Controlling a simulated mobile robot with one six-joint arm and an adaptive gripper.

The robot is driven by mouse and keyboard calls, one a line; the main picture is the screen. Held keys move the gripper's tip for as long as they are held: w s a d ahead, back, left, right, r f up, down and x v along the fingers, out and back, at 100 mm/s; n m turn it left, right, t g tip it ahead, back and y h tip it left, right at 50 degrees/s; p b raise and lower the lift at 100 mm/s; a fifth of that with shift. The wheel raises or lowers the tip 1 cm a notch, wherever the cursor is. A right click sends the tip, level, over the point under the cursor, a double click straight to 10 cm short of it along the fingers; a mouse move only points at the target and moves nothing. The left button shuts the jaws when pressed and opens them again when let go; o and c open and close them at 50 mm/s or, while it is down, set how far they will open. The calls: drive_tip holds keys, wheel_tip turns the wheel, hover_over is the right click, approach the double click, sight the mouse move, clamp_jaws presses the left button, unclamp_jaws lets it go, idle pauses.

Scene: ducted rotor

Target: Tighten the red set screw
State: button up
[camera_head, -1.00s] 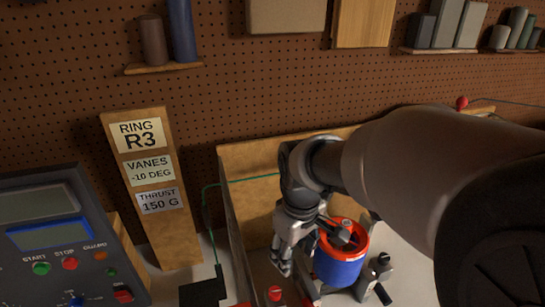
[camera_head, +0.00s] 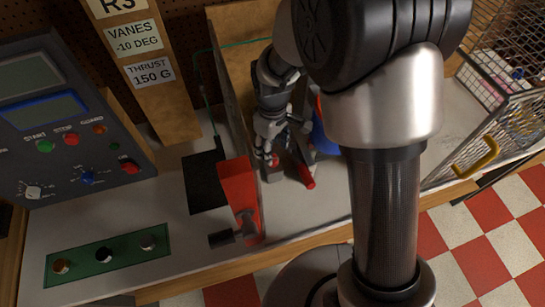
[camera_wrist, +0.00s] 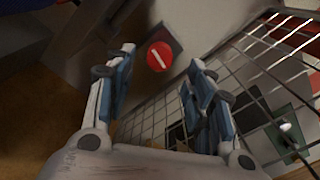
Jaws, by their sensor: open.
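The red set screw (camera_wrist: 159,56) shows in the wrist view as a round red head with a pale diagonal slot, on a grey block. My gripper (camera_wrist: 160,74) is open, its two blue-padded fingers on either side of the screw head in the picture, with nothing between them. I cannot tell how far the fingertips are from the screw. In the head view my gripper (camera_head: 266,143) points down beside the rotor stand, and a small red spot that looks like the screw (camera_head: 273,160) shows at its fingertips. The blue rotor duct (camera_head: 323,135) is mostly hidden behind my arm.
A red cylinder (camera_head: 307,180) lies just right of the gripper. A red bracket (camera_head: 239,190) with a dark clamp stands at the front. The control box (camera_head: 70,125) is at left, a green strip (camera_head: 108,257) with knobs in front. A wire mesh cage (camera_head: 490,130) stands right.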

wheel_tip(320, 180, down, 6)
drive_tip(key=shift+r+b, duration=0.25)
drive_tip(key=shift+b, duration=0.2)
drive_tip(key=shift+c, duration=0.4)
drive_tip(key=c, duration=1)
